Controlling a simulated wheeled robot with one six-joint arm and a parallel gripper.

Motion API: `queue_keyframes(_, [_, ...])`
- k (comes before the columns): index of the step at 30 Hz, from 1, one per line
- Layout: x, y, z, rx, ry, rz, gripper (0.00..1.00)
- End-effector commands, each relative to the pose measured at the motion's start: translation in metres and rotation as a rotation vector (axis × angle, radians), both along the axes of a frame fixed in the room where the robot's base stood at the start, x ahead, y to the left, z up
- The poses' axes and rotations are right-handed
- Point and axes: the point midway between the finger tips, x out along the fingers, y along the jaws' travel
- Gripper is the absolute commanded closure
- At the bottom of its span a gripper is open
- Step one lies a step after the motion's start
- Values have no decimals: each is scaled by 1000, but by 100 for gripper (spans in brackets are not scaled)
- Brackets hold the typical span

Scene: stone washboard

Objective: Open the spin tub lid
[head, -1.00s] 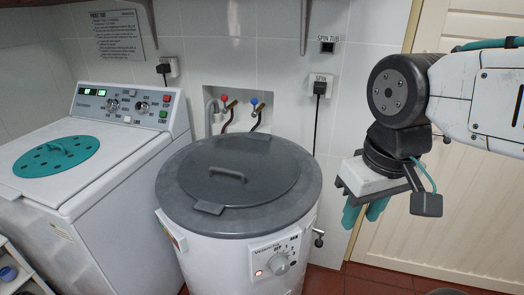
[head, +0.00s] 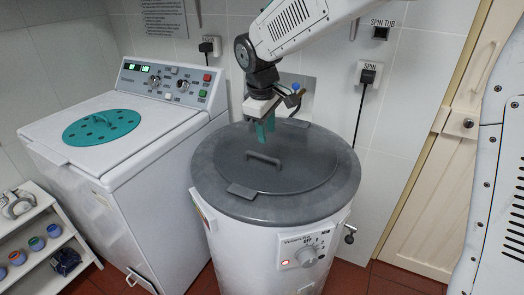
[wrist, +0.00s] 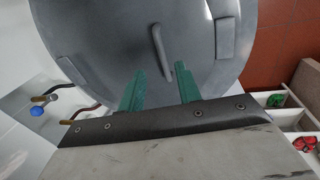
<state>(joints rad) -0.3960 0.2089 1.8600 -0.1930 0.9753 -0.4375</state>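The spin tub (head: 255,240) is a white round drum with a dark grey top rim. Its round grey lid (head: 305,170) lies shut and flat on top, with a bar handle (head: 263,160) in the middle and a tab (head: 242,191) at the front. My gripper (head: 265,135) hangs pointing down above the back part of the lid, behind the handle.
A white washer (head: 110,150) with a teal lid stands left of the tub. A small shelf (head: 40,240) with several items is at the lower left. Taps and a hose are on the wall behind the tub. A cream door (head: 450,170) is at the right.

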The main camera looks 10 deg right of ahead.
Motion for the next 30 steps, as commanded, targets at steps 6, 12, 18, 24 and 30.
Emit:
queue_keyframes(6, [14, 17, -20, -11, 1, 50, 66])
queue_keyframes(12, [19, 12, -50, -12, 3, 50, 66])
queue_keyframes(18, [23, 9, -78, -12, 3, 49, 66])
queue_keyframes(24, [25, 8, -88, -10, 1, 48, 66])
queue_keyframes(30, [25, 8, -88, -10, 1, 48, 66])
